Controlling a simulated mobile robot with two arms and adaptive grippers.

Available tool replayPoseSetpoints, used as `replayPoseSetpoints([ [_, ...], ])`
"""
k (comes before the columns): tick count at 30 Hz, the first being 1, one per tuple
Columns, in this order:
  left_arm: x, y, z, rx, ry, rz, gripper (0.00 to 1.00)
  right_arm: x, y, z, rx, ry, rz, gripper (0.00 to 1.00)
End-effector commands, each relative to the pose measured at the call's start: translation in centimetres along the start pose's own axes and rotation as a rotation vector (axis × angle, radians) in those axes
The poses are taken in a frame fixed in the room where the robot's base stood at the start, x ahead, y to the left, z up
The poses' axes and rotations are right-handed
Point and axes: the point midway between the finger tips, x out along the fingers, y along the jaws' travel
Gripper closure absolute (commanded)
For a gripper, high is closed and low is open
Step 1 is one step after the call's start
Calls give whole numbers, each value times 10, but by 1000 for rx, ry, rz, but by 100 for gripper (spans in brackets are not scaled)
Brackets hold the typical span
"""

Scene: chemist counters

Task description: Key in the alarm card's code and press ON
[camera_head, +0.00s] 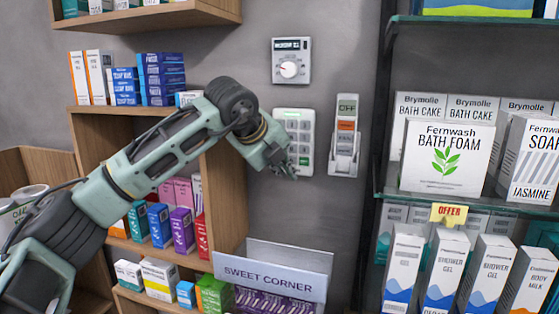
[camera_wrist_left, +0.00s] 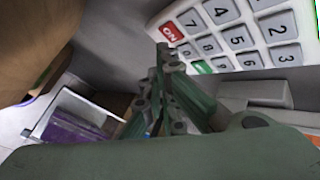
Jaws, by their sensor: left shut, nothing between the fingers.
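The white keypad (camera_head: 308,122) is on the grey wall, its lower part partly covered by my left gripper (camera_head: 285,170). In the left wrist view the keypad (camera_wrist_left: 262,44) shows grey number keys, a red ON key (camera_wrist_left: 172,32) and a green key (camera_wrist_left: 202,67) in the row nearest the fingers. My left gripper (camera_wrist_left: 163,50) is shut and empty, its tips by the red key and the 0 key; I cannot tell whether they touch. No card with a readable code shows. My right gripper is not in view.
A wooden shelf (camera_head: 120,110) stands left, glass shelving (camera_head: 470,200) with boxes right. A SWEET CORNER bin (camera_head: 270,272) is below.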

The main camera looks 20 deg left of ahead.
Motion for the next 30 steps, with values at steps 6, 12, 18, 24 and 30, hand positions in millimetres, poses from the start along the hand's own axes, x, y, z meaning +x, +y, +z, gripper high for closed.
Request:
replayPoseSetpoints([
  [6,0,0,0,0,0,0,100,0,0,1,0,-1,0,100],
  [12,0,0,0,0,0,0,100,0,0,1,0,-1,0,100],
  [18,0,0,0,0,0,0,100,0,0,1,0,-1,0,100],
  [24,2,-2,1,0,1,0,100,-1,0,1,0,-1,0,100],
  [30,5,-5,4,0,1,0,100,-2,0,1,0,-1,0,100],
])
